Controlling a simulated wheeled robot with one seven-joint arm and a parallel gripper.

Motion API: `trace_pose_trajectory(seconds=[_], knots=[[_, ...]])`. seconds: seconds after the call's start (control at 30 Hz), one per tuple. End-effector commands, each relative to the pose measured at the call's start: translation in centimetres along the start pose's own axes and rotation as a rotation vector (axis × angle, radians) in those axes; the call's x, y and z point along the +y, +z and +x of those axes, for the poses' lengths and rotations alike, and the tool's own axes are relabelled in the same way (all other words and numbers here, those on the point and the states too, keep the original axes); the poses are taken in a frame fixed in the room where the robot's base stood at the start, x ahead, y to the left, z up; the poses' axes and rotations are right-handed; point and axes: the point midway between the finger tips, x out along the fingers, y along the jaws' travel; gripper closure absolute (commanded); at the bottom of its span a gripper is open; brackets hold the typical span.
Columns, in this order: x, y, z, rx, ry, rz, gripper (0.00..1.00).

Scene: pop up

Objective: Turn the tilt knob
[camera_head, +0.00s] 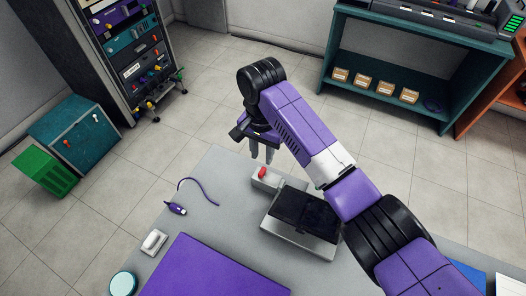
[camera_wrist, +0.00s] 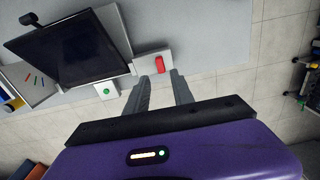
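A red knob (camera_head: 263,173) sits on a small light-grey box (camera_head: 270,181) beside a dark-screened device (camera_head: 304,214) on the table. I take the red knob to be the tilt knob. In the wrist view, the red knob (camera_wrist: 160,64) shows just beyond and between the fingertips, on the box's pale face. My gripper (camera_head: 262,159) points down close to the knob at the table's far edge. In the wrist view, my gripper (camera_wrist: 160,75) has its two fingers apart with nothing between them. I cannot tell whether a finger touches the box.
The dark screen (camera_wrist: 72,50) and a small box with a green button (camera_wrist: 106,91) stand near the knob. A purple mat (camera_head: 212,268), a white switch (camera_head: 154,242), a purple cable plug (camera_head: 176,209) and a teal round object (camera_head: 122,284) lie on the table.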

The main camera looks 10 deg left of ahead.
Motion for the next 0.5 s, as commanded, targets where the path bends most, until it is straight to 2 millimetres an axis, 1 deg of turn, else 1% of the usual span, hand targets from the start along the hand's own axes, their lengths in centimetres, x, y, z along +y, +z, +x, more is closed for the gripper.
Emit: trace_pose_trajectory(seconds=[0.27, 0.5], knots=[[0.0, -0.1, 2.3, 0.002, -0.002, -0.001, 0.71], [0.0, -0.1, 5.3, 0.003, -0.003, -0.002, 0.71]])
